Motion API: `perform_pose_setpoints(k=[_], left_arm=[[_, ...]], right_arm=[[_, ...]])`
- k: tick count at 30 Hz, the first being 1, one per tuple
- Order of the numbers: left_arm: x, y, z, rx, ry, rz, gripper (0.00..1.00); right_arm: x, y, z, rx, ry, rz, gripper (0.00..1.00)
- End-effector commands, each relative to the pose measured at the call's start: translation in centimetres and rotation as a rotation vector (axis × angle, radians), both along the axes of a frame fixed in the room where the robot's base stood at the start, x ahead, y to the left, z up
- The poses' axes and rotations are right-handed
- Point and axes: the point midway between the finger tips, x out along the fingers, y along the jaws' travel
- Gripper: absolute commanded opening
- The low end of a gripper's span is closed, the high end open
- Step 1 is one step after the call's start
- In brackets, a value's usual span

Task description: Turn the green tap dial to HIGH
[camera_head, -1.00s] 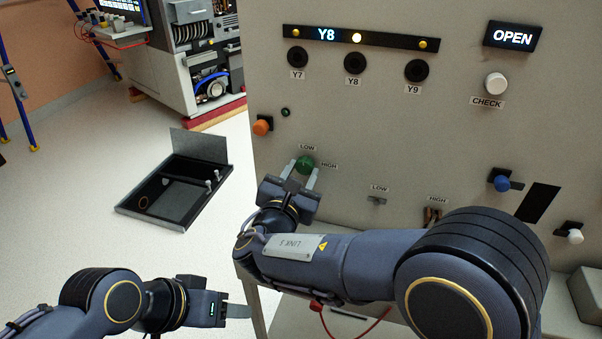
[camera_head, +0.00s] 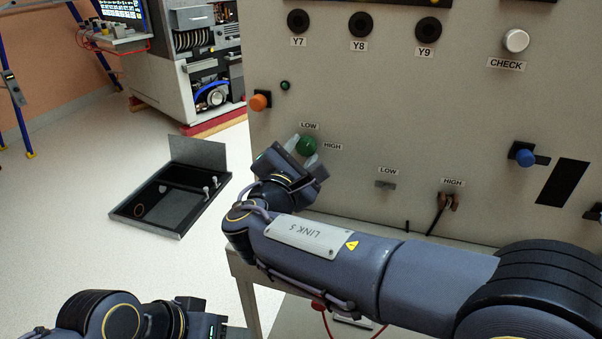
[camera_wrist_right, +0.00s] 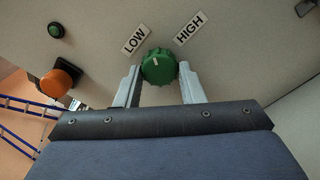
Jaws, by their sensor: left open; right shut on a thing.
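The green tap dial (camera_head: 307,146) sits on the grey panel, with a LOW label above it and a HIGH label to its right. In the right wrist view the dial (camera_wrist_right: 158,70) has a short pale mark near its middle, roughly towards the gap between the labels, nearer LOW. My right gripper (camera_wrist_right: 157,80) is shut on the dial, one finger on each side; it also shows in the head view (camera_head: 302,153). My left gripper (camera_head: 216,328) is at the bottom edge of the head view, empty and away from the panel; its fingers are largely cut off.
An orange knob (camera_head: 259,102) and a small dark green button (camera_head: 285,86) are left of the dial. A blue knob (camera_head: 525,157) and a CHECK button (camera_head: 515,41) are to the right. An open black case (camera_head: 175,197) lies on the floor.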

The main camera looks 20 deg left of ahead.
Motion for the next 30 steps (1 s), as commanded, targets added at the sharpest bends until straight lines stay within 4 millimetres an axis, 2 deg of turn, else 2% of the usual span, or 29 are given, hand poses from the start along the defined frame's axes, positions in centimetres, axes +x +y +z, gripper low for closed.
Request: perform_pose_setpoints(k=[1, 12, 21, 30], left_arm=[[0.0, 0.0, -1.7, 0.0, 0.0, 0.0, 0.53], [0.0, 0.0, -7.0, 0.0, 0.0, 0.0, 0.53], [0.0, 0.0, -10.6, 0.0, 0.0, 0.0, 0.53], [0.0, 0.0, -13.1, 0.0, 0.0, 0.0, 0.53]], right_arm=[[0.0, 0.0, -0.7, 0.049, -0.004, -0.001, 0.13], [0.0, 0.1, -0.5, 0.401, -0.015, 0.0, 0.13], [0.0, 0.1, -0.3, 0.68, -0.024, -0.002, 0.13], [0.0, 0.1, 0.0, 0.9, -0.03, 0.0, 0.13]])
